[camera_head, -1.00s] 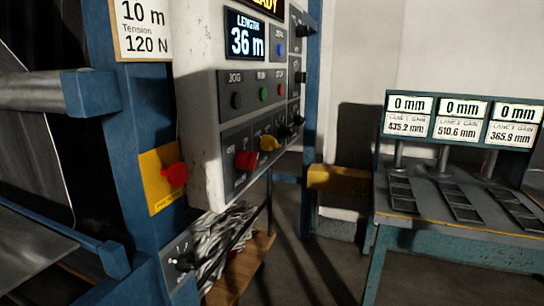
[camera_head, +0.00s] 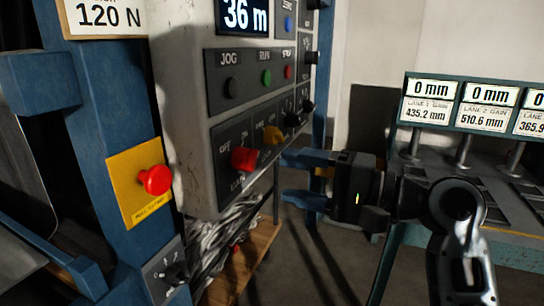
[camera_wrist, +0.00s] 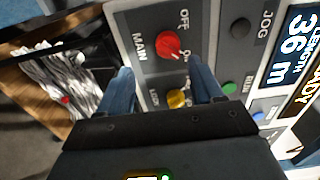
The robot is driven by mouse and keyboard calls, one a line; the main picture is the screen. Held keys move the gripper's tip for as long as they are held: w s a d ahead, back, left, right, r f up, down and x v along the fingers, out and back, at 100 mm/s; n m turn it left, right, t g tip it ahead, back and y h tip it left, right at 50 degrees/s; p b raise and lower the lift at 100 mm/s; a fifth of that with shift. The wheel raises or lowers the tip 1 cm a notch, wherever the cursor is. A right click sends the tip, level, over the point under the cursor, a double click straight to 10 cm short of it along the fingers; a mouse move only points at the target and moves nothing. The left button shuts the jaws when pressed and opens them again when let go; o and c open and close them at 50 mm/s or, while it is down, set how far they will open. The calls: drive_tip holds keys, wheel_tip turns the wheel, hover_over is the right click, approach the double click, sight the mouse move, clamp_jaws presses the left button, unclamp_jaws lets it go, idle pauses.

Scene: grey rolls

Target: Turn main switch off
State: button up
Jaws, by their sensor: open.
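The main switch is a red rotary knob (camera_head: 243,159) on the lower left of the white control box, marked OFF and ON. In the wrist view the red knob (camera_wrist: 168,45) sits beside the word MAIN, and its pointer seems to face the ON side. My gripper (camera_head: 295,178) is open and empty, to the right of the knob and apart from it. In the wrist view my gripper's (camera_wrist: 160,70) two blue fingers stand apart, with the red knob just beyond their tips. A yellow knob (camera_wrist: 177,98) shows between the fingers.
A red mushroom button (camera_head: 155,180) on a yellow plate is on the blue post at left. Jog, run and stop buttons (camera_head: 265,77) sit above the knobs. A wooden pallet with grey scrap (camera_head: 225,240) lies below. A gauge bench (camera_head: 440,150) stands at right.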

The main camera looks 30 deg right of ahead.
sight(256, 162)
drive_tip(key=shift+y, duration=0.3)
drive_tip(key=x, duration=0.2)
drive_tip(key=p+x, duration=0.1)
drive_tip(key=x, duration=0.2)
drive_tip(key=r+x, duration=0.1)
drive_tip(key=x, duration=0.1)
drive_tip(key=shift+w, duration=0.4)
drive_tip(key=c, duration=1.1)
